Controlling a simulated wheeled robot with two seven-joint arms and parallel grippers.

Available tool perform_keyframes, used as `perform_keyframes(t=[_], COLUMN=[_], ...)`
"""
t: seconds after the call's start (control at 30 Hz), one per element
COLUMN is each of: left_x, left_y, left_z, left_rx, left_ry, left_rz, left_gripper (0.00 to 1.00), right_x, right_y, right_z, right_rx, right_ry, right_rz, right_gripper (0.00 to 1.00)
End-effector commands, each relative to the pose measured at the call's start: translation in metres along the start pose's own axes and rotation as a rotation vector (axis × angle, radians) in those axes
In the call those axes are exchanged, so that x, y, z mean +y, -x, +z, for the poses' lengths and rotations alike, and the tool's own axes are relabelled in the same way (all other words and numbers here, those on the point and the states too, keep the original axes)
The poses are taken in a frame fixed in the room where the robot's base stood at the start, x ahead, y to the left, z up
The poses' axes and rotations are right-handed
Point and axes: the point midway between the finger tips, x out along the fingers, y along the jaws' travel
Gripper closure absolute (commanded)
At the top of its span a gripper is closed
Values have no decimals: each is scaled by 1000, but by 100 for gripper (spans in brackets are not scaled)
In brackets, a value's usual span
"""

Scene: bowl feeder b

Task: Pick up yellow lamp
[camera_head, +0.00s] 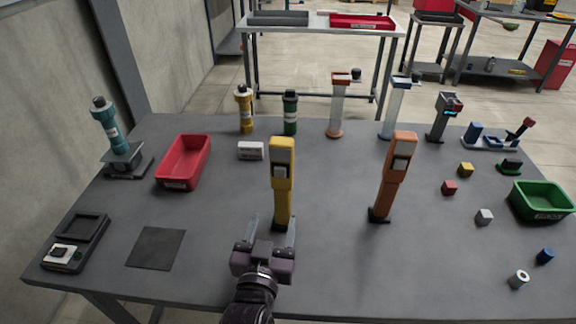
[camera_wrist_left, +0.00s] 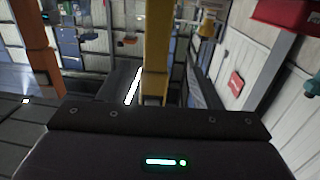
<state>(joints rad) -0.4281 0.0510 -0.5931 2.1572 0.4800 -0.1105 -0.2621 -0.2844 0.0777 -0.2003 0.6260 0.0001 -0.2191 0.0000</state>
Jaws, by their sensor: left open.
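A tall yellow lamp (camera_head: 282,180) stands upright near the middle of the table, with a boxy head on a narrower post. My left gripper (camera_head: 267,230) is open and empty, low at the near side of the lamp's foot. In the head view its right finger overlaps the lower post. In the left wrist view the yellow post (camera_wrist_left: 157,45) rises between the two open fingers (camera_wrist_left: 163,92); I cannot tell whether it is within their reach. A smaller yellow cylinder-shaped device (camera_head: 244,110) stands at the back. My right gripper is not in view.
A similar orange lamp (camera_head: 394,180) stands to the right. A dark mat (camera_head: 156,249) is at front left. A green bin (camera_head: 540,202) and small cubes are at right.

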Motion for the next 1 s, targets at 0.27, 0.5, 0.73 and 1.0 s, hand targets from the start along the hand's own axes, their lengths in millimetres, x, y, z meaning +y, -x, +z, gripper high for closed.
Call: perform_keyframes(t=[0.27,0.5,0.73,1.0], left_x=[2,5,6,6], left_y=[-19,-50,-76,-77], left_z=[-5,-9,-8,-7], left_rx=[27,26,24,23], left_ry=[-4,-3,-2,-2], left_rz=[-8,-9,-8,-8], left_gripper=[42,42,42,44], right_x=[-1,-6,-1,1], right_y=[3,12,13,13], right_z=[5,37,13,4], right_rx=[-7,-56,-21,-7], right_ry=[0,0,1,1], right_rz=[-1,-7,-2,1], right_gripper=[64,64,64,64])
